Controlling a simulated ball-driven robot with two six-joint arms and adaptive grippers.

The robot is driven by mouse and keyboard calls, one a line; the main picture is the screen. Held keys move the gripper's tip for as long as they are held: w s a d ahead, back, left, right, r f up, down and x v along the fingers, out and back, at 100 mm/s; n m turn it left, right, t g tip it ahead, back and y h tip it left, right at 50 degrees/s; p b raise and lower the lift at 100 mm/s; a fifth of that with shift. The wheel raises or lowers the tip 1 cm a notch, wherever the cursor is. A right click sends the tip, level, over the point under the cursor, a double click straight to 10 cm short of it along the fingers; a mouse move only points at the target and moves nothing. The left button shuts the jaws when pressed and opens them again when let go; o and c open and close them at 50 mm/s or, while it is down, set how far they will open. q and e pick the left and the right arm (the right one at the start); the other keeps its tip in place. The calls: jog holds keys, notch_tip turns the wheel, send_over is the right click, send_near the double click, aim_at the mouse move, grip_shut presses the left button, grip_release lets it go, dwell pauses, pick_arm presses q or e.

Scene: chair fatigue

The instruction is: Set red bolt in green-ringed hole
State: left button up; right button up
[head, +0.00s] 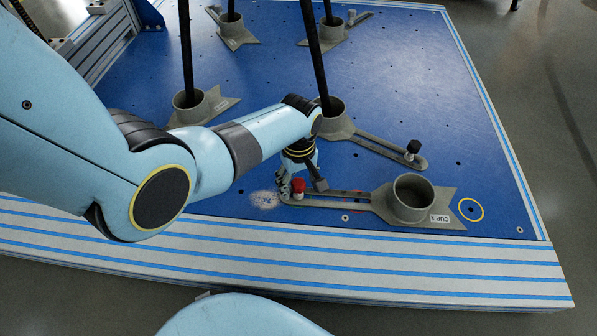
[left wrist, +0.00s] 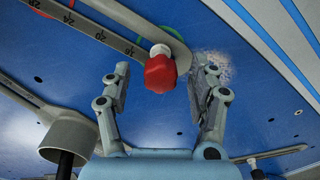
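The red bolt (head: 298,187) has a red head and a pale shank. It stands at the end of the slotted arm (head: 325,199) of the grey CUP 1 bracket (head: 413,200). In the left wrist view the red bolt (left wrist: 160,72) is between the fingers, with space visible on both sides. My left gripper (head: 300,178) is open around the bolt's head; it fills the left wrist view (left wrist: 161,84). Part of a green ring (left wrist: 146,32) shows behind the slotted arm near the bolt; its hole is hidden. My right gripper is not in view.
A yellow ring (head: 461,210) marks the blue plate right of CUP 1. A second bracket's arm with a black bolt (head: 413,147) lies behind. Black posts (head: 187,50) rise from other cups. The striped front edge (head: 300,250) is clear.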

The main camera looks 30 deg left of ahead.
pick_arm(q)
notch_tip(320, 180, up, 12)
dwell(0.7)
dwell(0.4)
